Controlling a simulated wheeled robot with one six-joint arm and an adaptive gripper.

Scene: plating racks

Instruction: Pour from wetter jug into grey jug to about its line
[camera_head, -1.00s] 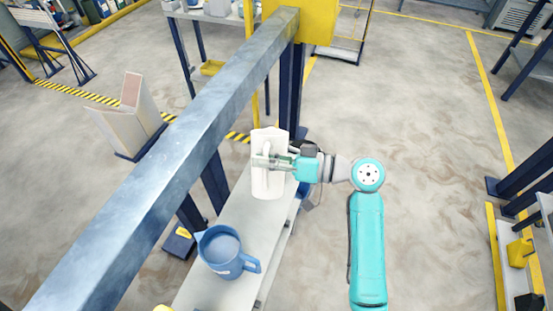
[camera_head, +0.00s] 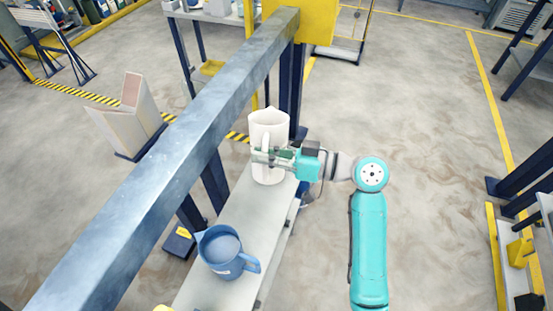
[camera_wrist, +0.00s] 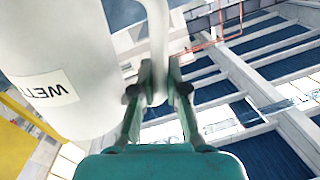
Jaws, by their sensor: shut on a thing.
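The wetter jug is a tall white jug (camera_head: 271,130) with a pouring lip, near the far end of the narrow shelf. In the wrist view its white body (camera_wrist: 85,105) bears a label reading "WETT". My gripper (camera_head: 268,157) is shut on its handle; the two green fingers (camera_wrist: 157,92) flank the handle in the wrist view. The jug looks about upright; whether its base touches the shelf is unclear. A blue jug (camera_head: 222,262) stands at the near end, spout left and handle right. A flat bluish surface shows inside it. No plainly grey jug shows, nor any fill line.
The pale shelf (camera_head: 243,222) is clear between the jugs. A thick grey beam (camera_head: 165,150) runs diagonally above its left side, with dark posts below. A yellow object (camera_head: 162,308) shows at the bottom edge. Open floor lies to the right.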

